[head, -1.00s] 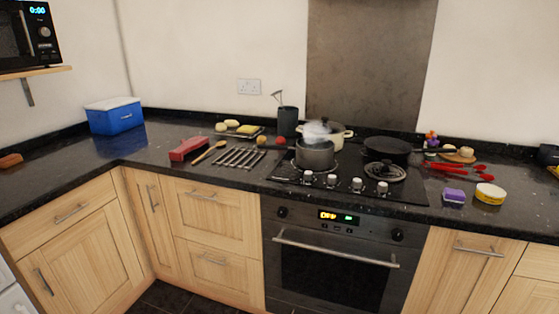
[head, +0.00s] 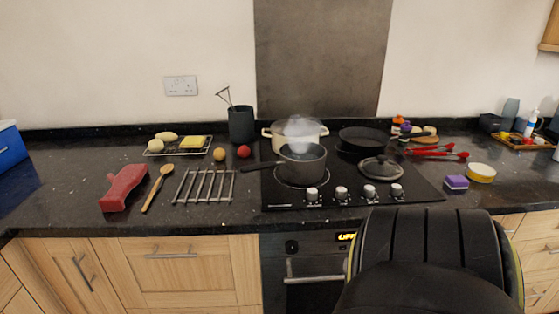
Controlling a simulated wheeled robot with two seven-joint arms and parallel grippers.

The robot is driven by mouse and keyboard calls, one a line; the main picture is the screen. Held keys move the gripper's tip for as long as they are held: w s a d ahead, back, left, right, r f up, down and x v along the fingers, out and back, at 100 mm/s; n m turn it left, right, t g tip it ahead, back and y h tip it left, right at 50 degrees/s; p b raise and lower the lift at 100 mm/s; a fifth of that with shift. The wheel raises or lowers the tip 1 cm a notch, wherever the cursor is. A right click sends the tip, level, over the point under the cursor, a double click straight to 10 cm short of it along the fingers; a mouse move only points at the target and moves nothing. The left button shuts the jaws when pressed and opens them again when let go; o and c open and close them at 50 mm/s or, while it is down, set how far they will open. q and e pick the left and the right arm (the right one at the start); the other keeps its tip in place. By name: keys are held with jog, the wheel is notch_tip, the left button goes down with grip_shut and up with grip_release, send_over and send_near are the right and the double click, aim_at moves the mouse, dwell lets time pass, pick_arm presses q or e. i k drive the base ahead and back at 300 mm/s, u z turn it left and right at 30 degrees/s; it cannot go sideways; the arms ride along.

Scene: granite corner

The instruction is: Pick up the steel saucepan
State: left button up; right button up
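The steel saucepan (head: 303,165) is a dark grey pan on the front left burner of the black hob (head: 400,192). Its handle points left over the hob's edge, and steam rises above it. A black, ribbed part of my own arm fills the lower right of the head view, in front of the oven. Neither gripper's fingers show, and nothing touches the saucepan.
A cream pot (head: 270,138) stands right behind the saucepan. A black frying pan (head: 362,137) and a lid (head: 380,168) are to its right. A metal trivet (head: 204,187), wooden spoon (head: 158,187) and red object (head: 123,187) lie to the left. A utensil holder (head: 242,124) stands behind.

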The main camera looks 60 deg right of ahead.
aim_at(309, 169)
jog(key=z, duration=0.95)
jog(key=i, duration=1.1)
jog(key=z, duration=1.1)
